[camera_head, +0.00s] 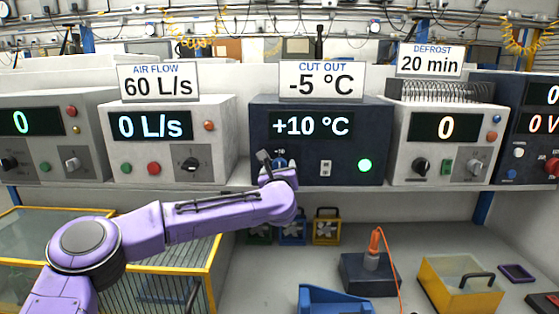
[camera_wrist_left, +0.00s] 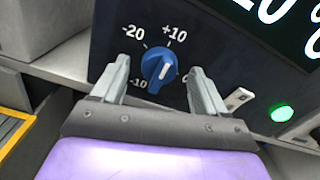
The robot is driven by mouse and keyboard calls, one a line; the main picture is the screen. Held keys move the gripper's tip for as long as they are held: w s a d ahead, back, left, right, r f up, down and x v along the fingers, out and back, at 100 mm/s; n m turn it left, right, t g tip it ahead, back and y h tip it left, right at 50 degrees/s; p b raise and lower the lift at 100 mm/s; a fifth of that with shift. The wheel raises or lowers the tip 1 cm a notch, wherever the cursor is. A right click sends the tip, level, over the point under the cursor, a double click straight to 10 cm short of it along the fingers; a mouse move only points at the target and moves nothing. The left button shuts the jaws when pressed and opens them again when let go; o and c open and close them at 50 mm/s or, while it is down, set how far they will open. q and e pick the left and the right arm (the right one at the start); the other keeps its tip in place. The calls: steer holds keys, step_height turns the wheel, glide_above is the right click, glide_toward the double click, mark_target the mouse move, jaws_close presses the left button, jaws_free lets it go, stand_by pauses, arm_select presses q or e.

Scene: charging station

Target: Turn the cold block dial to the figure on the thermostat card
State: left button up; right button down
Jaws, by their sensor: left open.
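The cold block (camera_head: 330,180) is a dark blue box on the shelf; its display (camera_head: 311,125) reads +10 °C. The card (camera_head: 321,80) on top reads CUT OUT -5 °C. Its blue dial (camera_wrist_left: 158,68) has a white pointer line that points up and right, roughly toward the +10 mark. Marks -20, +10 and -10 show around it; another at right is partly hidden by a finger. My left gripper (camera_wrist_left: 160,68) is open, one finger on each side of the dial; I cannot tell if they touch it. In the head view my left gripper (camera_head: 275,163) mostly covers the dial. My right gripper is not in view.
A white switch (camera_head: 326,168) and lit green button (camera_head: 365,166) sit right of the dial. Neighbouring boxes are the air flow unit (camera_head: 138,150) and defrost unit (camera_head: 465,145). Below stand a yellow-framed cage (camera_head: 215,265), a blue bin (camera_head: 330,300) and a yellow bin (camera_head: 455,290).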

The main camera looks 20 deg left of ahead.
arm_select(q)
steer(key=shift+w+a, duration=0.15)
steer(key=shift+w, duration=0.5)
steer(key=shift+c, duration=0.3)
steer(key=c, duration=1)
